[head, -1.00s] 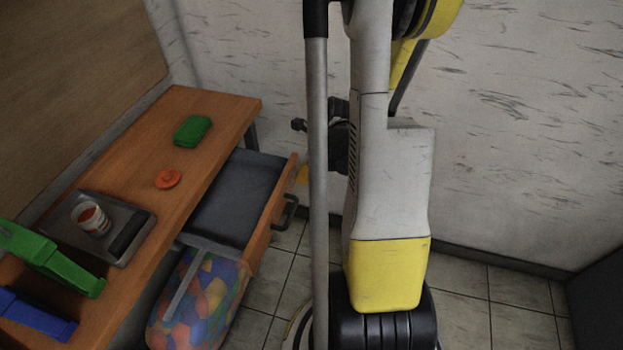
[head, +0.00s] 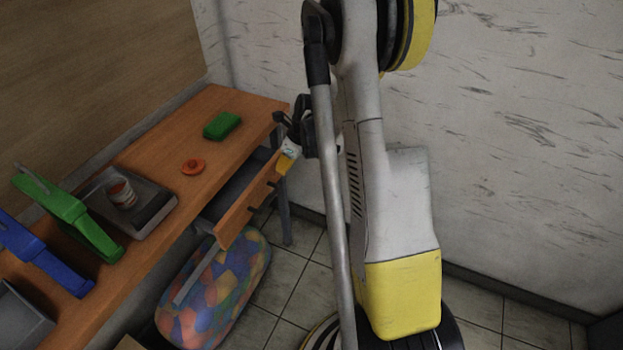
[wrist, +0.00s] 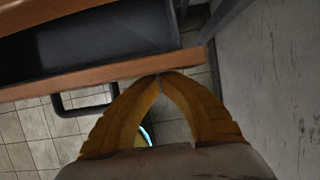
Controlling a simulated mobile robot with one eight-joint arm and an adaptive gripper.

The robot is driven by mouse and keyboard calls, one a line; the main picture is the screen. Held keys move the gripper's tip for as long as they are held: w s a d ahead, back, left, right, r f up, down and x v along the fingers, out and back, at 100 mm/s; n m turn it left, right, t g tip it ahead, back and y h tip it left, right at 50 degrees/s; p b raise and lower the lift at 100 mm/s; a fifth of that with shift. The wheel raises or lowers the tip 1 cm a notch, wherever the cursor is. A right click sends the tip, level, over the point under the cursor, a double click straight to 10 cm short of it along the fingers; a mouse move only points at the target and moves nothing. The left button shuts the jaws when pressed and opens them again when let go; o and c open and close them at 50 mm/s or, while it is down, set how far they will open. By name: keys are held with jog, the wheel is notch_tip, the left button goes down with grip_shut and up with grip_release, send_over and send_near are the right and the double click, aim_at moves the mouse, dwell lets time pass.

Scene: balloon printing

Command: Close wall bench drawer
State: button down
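The wall bench (head: 165,180) has a wooden top and stands along the left wall in the head view. Its drawer front (head: 238,213) stands out from the bench, so the drawer is partly open, with its dark grey inside (head: 240,182) showing. My gripper (head: 284,164) is at the far end of the drawer front. In the wrist view my gripper's yellow fingers (wrist: 159,75) meet at the tips, with nothing between them, at the edge of the drawer front (wrist: 100,75); contact looks likely. The dark handle (wrist: 84,104) is to their left.
On the bench are a green block (head: 222,125), an orange disc (head: 192,167), a scale (head: 150,205) with a cup, and green (head: 70,210) and blue (head: 45,262) tools. A multicoloured bag (head: 215,292) lies under the drawer. A wall (wrist: 275,90) is close on the right.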

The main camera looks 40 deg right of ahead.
jog(key=w+a, duration=0.1)
jog(key=w, duration=0.1)
jog(key=w+a, duration=0.1)
jog(key=w, duration=0.2)
jog(key=w+a, duration=0.1)
jog(key=w, duration=0.2)
jog(key=shift+s, duration=0.1)
